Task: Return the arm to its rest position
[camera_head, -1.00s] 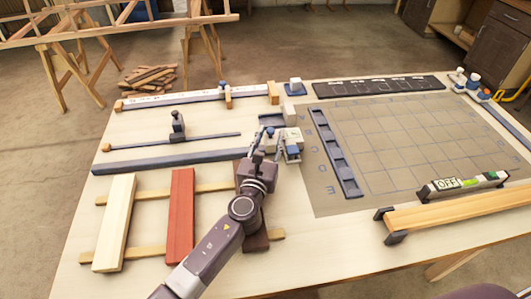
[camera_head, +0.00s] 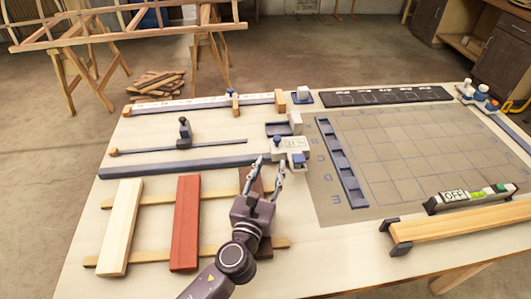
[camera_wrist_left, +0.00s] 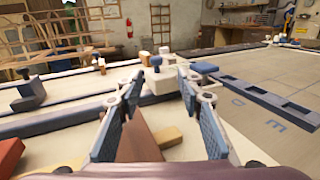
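My left gripper (camera_head: 268,165) is open and empty. It is above the table, in front of the small white device (camera_head: 289,144) with a blue knob and apart from it. In the left wrist view the two fingers (camera_wrist_left: 160,84) are spread with nothing between them, and the device (camera_wrist_left: 158,78) shows beyond the tips. A dark brown lath (camera_head: 262,181) lies below the gripper and is partly hidden by it. A red lath (camera_head: 185,223) and a cream lath (camera_head: 121,226) lie to its left across two wooden rails (camera_head: 150,200). My right gripper is out of view.
A long blue-grey bar (camera_head: 180,166) and a slide rail with a clamp (camera_head: 185,130) lie behind the laths. A grid mat (camera_head: 400,150) with a slotted strip (camera_head: 342,165) covers the right side. A wooden beam (camera_head: 460,222) and a level marked OFF (camera_head: 468,198) lie at front right.

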